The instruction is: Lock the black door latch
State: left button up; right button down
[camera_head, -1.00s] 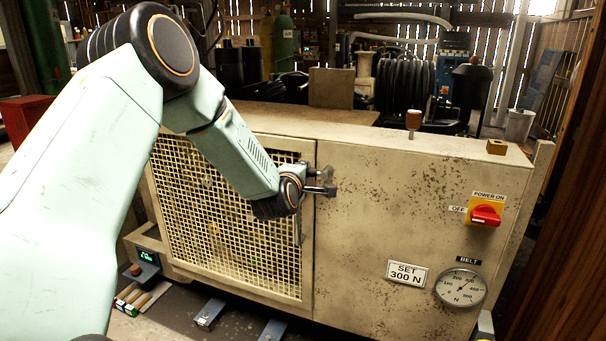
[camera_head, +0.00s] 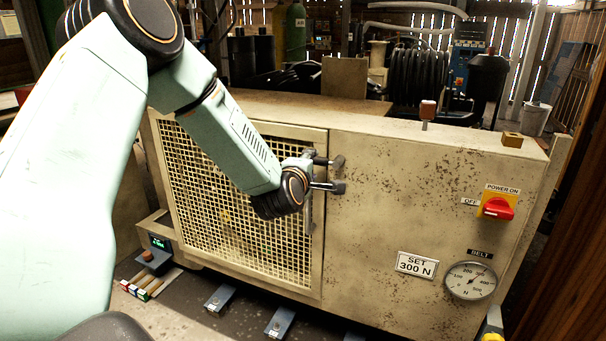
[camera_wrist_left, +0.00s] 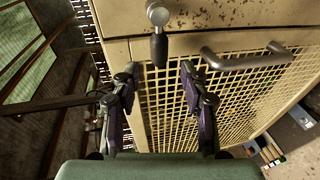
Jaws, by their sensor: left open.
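The black door latch shows in the left wrist view (camera_wrist_left: 158,45), a dark handle on a round metal pivot at the top of the picture, by the edge of the mesh door (camera_wrist_left: 230,90). My left gripper (camera_wrist_left: 160,73) is open. Its two dark fingers stand apart on either side of the latch's line, with the latch handle just beyond the gap and nothing held. In the head view my left gripper (camera_head: 316,175) is at the right edge of the mesh door (camera_head: 205,185), and its wrist and fingers partly hide the latch. My right gripper is not in view.
A bar-shaped door handle (camera_wrist_left: 245,60) sits beside the latch, close to one finger. The beige front panel (camera_head: 390,220) carries a red switch (camera_head: 497,208) and a belt gauge (camera_head: 470,281). A red-topped knob (camera_head: 428,109) stands on the housing's top.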

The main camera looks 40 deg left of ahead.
pick_arm(q)
jog(key=v, duration=0.7)
jog(key=shift+s+d, duration=0.15)
dwell(0.3)
jog(key=s+d+f+m+g+h+p, duration=0.1)
jog(key=s+d+f+m+g+h, duration=0.2)
jog(key=s+d+f+m, duration=0.4)
jog(key=s+d+f+m+g+h+p, duration=0.2)
jog(key=s+d+f+m+g, duration=0.25)
jog(key=f+m, duration=0.5)
jog(key=s+d+f+m+g+p, duration=0.1)
jog(key=s+d+f+g, duration=0.1)
jog(key=s, duration=0.6)
jog(key=s+d+f+m+g+p, duration=0.1)
jog(key=s+f+m+g, duration=0.1)
jog(key=s+f, duration=0.3)
jog(key=s+d+f+m+g+p, duration=0.2)
jog(key=s+f+g, duration=0.1)
jog(key=s, duration=0.9)
jog(key=shift+d+f+h, duration=0.3)
jog(key=shift+f, duration=0.15)
